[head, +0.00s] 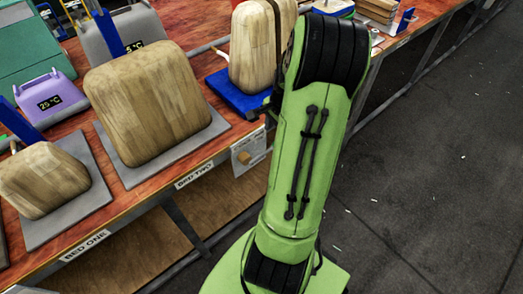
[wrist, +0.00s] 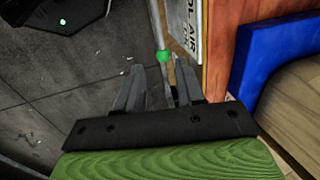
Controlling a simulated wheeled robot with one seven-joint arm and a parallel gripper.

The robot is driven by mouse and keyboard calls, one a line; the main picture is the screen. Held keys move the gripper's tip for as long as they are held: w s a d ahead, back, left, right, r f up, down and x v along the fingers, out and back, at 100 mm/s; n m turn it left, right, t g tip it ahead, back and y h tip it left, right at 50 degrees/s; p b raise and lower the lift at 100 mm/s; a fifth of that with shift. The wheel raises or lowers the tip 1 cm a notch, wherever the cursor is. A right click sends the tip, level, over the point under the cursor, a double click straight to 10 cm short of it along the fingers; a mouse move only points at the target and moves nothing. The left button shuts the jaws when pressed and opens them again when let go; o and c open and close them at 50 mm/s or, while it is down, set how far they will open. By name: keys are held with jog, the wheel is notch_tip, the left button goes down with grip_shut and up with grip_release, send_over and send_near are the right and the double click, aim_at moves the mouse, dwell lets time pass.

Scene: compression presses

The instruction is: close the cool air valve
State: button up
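The cool air valve shows in the wrist view as a thin pale rod with a green ball end (wrist: 163,56). Beside it is a white panel (wrist: 190,30) whose partly cut lettering reads "OL AIR". My gripper (wrist: 161,70) is open, its fingertips apart, with the green ball at or just beyond the gap between them. I cannot tell whether a finger touches it. In the head view my green arm hides most of the gripper and the green ball.
The wooden bench (head: 215,150) holds several wood-coloured blocks on plates. A blue plate (head: 238,97) lies close to my gripper. Dark floor (head: 420,170) is open at right.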

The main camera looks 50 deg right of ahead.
aim_at(268, 150)
jog(key=f+b, duration=0.1)
jog(key=f, duration=0.3)
jog(key=w+f+b, duration=0.1)
jog(key=f, duration=0.2)
jog(key=w+f+b, duration=0.1)
jog(key=f, duration=0.3)
jog(key=shift+w+d+f+b, duration=0.15)
jog(key=shift+d+f+b, duration=0.1)
jog(key=shift+f+b, duration=0.1)
jog(key=shift+r, duration=0.1)
jog(key=shift+c, duration=0.3)
grip_shut()
